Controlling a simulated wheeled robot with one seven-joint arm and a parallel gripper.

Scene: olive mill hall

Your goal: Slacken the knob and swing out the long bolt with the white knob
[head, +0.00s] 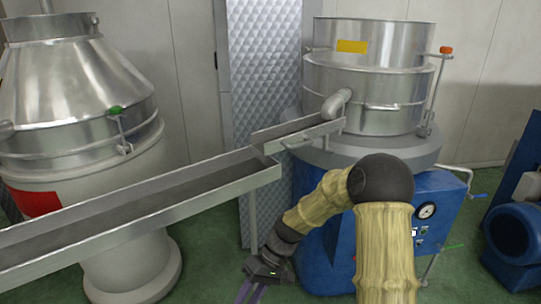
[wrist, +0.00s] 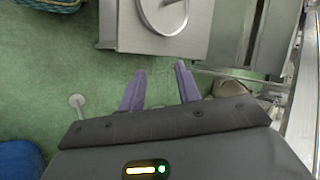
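No long bolt with a clearly white knob can be made out. A pale knob-like end (head: 6,126) shows at the left edge of the head view, on the left steel vessel (head: 70,85); it is cut off and its colour is uncertain. The same vessel carries a bolt with a green knob (head: 115,110). The right steel vessel (head: 365,95) has a bolt with an orange knob (head: 446,50). My gripper (head: 250,293) is low in front of the blue machine, away from these knobs. In the wrist view its two purple fingers (wrist: 160,75) are apart, with nothing between them.
A long metal trough (head: 140,200) runs across the left and middle, between vessels and my arm. The blue machine base (head: 330,245) stands right, with a blue motor (head: 515,235) beyond. The wrist view shows green floor (wrist: 60,55) and a small pale disc on a rod (wrist: 77,100).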

